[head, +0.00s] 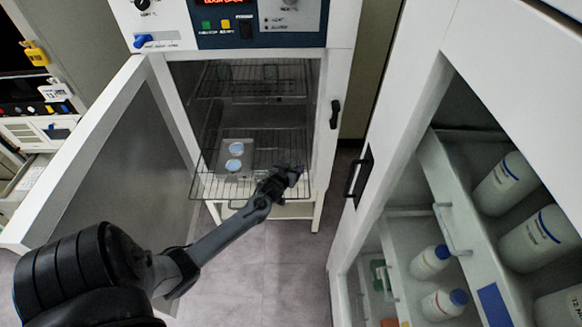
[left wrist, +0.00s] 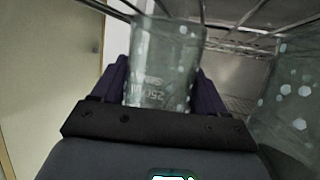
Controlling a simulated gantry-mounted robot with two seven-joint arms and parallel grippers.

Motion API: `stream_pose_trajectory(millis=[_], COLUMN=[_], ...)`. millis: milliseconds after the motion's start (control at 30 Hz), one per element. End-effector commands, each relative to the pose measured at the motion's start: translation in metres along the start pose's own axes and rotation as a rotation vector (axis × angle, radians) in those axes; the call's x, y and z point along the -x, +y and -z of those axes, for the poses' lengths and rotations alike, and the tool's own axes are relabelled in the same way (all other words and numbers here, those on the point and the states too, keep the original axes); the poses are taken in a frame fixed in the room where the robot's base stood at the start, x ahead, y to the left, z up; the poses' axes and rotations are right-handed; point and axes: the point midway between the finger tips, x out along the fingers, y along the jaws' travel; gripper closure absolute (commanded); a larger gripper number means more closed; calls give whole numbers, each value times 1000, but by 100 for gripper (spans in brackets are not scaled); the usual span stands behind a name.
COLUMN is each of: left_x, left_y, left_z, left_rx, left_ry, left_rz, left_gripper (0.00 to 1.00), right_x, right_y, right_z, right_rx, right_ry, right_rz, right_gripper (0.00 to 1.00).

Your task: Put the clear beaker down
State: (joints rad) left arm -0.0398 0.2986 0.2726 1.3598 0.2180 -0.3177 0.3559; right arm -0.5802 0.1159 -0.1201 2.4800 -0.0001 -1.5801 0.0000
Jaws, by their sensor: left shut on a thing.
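The clear beaker (left wrist: 163,62) fills the middle of the left wrist view, between the two dark fingers of my left gripper (left wrist: 160,88), which is shut on it. In the head view my left gripper (head: 284,178) is at the front right of the freeze dryer's lower wire shelf (head: 262,160). The beaker is hard to make out there. Wire bars show close to the beaker in the left wrist view. I cannot tell whether it touches the shelf. My right gripper is not in view.
A plate with two pale blue round pieces (head: 236,157) lies on the lower shelf, left of my gripper. Another spotted clear glass thing (left wrist: 292,95) is close on the right. The open dryer door (head: 125,150) is at left. An open cabinet with white bottles (head: 431,262) is at right.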

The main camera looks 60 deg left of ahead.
Motion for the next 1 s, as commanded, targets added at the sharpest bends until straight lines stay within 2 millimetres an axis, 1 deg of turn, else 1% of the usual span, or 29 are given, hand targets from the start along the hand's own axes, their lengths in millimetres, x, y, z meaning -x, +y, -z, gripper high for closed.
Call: stream_pose_trajectory(millis=[167, 200, 267, 533, 667, 767, 833, 1000], left_x=[-1, -2, -1, -1, 1, 10, 19, 49], left_y=[0, 0, 0, 0, 0, 0, 0, 0], left_z=[-3, -3, -2, -2, 2, 0, 0, 0], left_rx=[0, 0, 0, 0, 0, -1, -1, 0], left_ry=[1, 0, 0, 0, 0, 1, 0, 0], left_rz=[0, 0, 0, 0, 0, -1, -1, -1], left_gripper=[59, 25, 16, 16, 16, 16, 16, 16], right_x=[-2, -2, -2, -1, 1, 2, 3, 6], right_y=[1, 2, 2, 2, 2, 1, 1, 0], right_z=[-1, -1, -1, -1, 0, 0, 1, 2], right_rx=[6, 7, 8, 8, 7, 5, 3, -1], right_ry=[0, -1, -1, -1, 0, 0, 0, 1], right_rz=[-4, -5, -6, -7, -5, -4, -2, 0], right_gripper=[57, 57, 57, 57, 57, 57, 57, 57])
